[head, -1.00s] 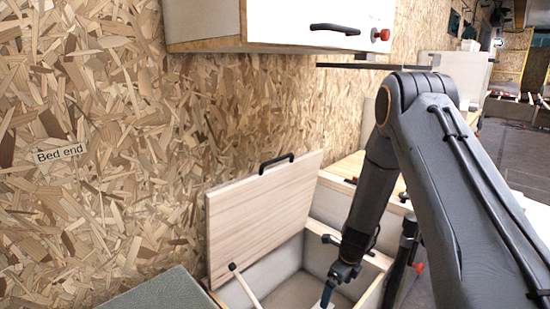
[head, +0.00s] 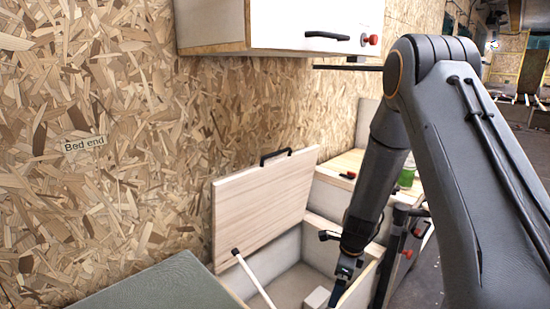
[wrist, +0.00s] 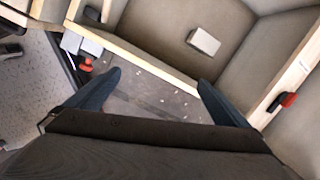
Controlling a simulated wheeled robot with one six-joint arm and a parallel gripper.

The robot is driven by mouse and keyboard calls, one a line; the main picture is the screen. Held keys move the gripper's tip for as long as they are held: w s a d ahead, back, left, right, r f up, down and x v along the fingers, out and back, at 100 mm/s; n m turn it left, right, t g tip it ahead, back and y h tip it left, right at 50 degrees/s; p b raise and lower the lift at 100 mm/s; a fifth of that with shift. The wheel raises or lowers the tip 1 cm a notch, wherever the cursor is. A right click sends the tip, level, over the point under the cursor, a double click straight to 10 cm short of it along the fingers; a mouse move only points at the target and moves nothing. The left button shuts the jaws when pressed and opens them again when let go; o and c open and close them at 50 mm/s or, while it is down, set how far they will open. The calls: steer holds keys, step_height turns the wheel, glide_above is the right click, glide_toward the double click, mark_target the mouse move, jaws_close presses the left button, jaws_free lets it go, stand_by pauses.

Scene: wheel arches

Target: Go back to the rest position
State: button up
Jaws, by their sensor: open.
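My gripper (head: 343,283) hangs at the front right edge of an open storage box (head: 290,285) in the head view. In the wrist view its two dark fingers (wrist: 158,100) are spread wide with nothing between them. A small pale block (wrist: 203,41) lies inside the box, apart from the fingers; it also shows in the head view (head: 316,298). The box's wooden lid (head: 262,205), with a black handle, stands raised near the chipboard wall. A white stick (head: 252,278) slants up from the box to the lid.
A white overhead cabinet (head: 290,22) with a black handle and red knob hangs above. A grey-green cushion (head: 150,288) lies at the lower left. A green jar (head: 406,177) stands on the wooden counter (head: 345,165) behind my arm. Red knobs (wrist: 86,65) show near the box edges.

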steer(key=s+r+n+t+h, duration=0.1)
steer(key=s+r+n, duration=1.95)
steer(key=n, duration=0.25)
steer(key=s+a+f+n+g+y+b, duration=0.1)
steer(key=s+a+f+n+b, duration=0.25)
steer(key=a+f+b, duration=0.55)
steer(key=s+a+f+n+g+y+b, duration=0.15)
steer(key=s+a+f+b, duration=0.35)
steer(key=a+b, duration=0.75)
steer(key=d+r+m+h+p, duration=0.1)
steer(key=d+r+m+p, duration=0.1)
steer(key=d+r+p, duration=0.8)
steer(key=d+r+m+h+p, duration=0.1)
steer(key=d+r+m+p, duration=0.2)
steer(key=d+r+p, duration=0.8)
step_height(320, 180, up, 4)
steer(key=p, duration=1.2)
steer(key=shift+w+r, duration=0.25)
steer(key=shift+w, duration=0.05)
steer(key=shift+a+h, duration=0.1)
steer(key=shift+h, duration=0.15)
